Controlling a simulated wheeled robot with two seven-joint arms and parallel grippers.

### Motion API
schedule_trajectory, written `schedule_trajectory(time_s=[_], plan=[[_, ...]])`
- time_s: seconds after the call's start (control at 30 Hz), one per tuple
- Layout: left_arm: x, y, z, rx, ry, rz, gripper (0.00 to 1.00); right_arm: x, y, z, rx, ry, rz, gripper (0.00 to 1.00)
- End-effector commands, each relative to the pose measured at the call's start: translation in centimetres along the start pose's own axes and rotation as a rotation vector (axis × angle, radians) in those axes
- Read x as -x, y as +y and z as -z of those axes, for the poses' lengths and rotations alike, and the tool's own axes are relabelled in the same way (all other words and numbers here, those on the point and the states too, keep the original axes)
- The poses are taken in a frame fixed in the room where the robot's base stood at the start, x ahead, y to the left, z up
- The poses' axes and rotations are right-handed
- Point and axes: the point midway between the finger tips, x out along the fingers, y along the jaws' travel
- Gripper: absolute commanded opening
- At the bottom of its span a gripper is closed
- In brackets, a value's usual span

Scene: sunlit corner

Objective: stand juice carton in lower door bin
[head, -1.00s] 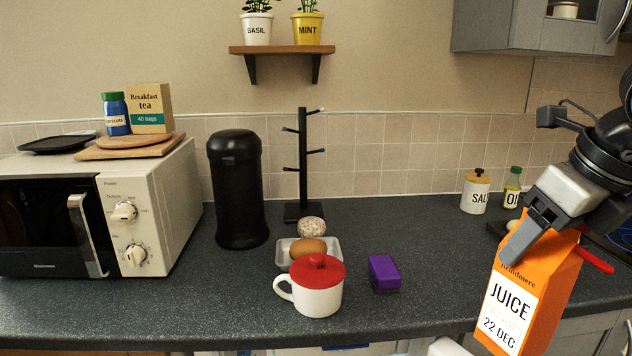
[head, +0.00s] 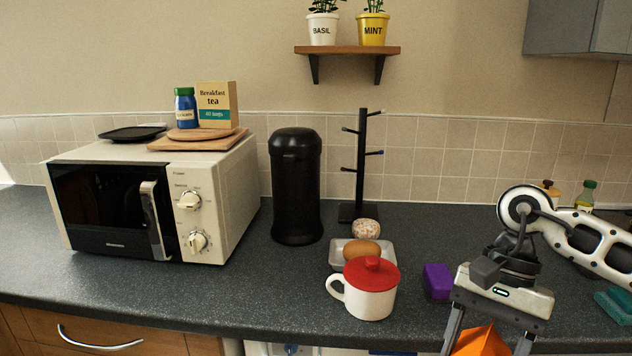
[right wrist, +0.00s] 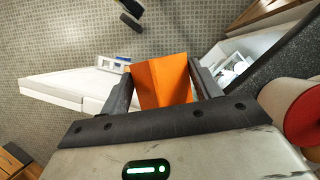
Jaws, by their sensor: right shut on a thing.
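The orange juice carton (head: 482,342) shows only its top at the bottom edge of the head view, in front of the counter. My right gripper (head: 488,346) is shut on it, one finger on each side. In the right wrist view the carton (right wrist: 164,82) sits between the fingers of the gripper (right wrist: 160,72), above the floor. A white open fridge door (right wrist: 60,88) seems to lie beyond and left of the carton; a bin-like part with blue and white (right wrist: 112,63) is beside it. The lower bin cannot be made out clearly. My left gripper is not in view.
The white fridge interior (right wrist: 232,62) shows right of the carton. The counter (head: 230,295) carries a red-lidded mug (head: 370,302), a purple block (head: 437,282), an egg tray (head: 340,262) and a microwave (head: 150,195). Patterned floor (right wrist: 60,35) lies open below.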

Motion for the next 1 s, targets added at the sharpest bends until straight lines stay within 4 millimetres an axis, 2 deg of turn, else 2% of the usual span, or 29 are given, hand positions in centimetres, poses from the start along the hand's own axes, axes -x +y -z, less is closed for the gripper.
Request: schedule_trajectory(time_s=[0.1,0.2,0.4,1.0], plan=[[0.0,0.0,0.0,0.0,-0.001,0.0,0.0,-2.1,-0.9,-0.3,0.258,0.003,-0.107,0.0],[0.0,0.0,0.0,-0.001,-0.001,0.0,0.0,-3.7,-1.3,-0.4,0.434,0.004,-0.18,0.0],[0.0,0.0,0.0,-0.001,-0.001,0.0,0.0,-5.5,-1.6,-0.5,0.632,0.004,-0.26,0.0],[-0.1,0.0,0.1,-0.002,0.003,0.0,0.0,-5.5,-1.6,-0.5,0.664,0.009,-0.271,0.0]])
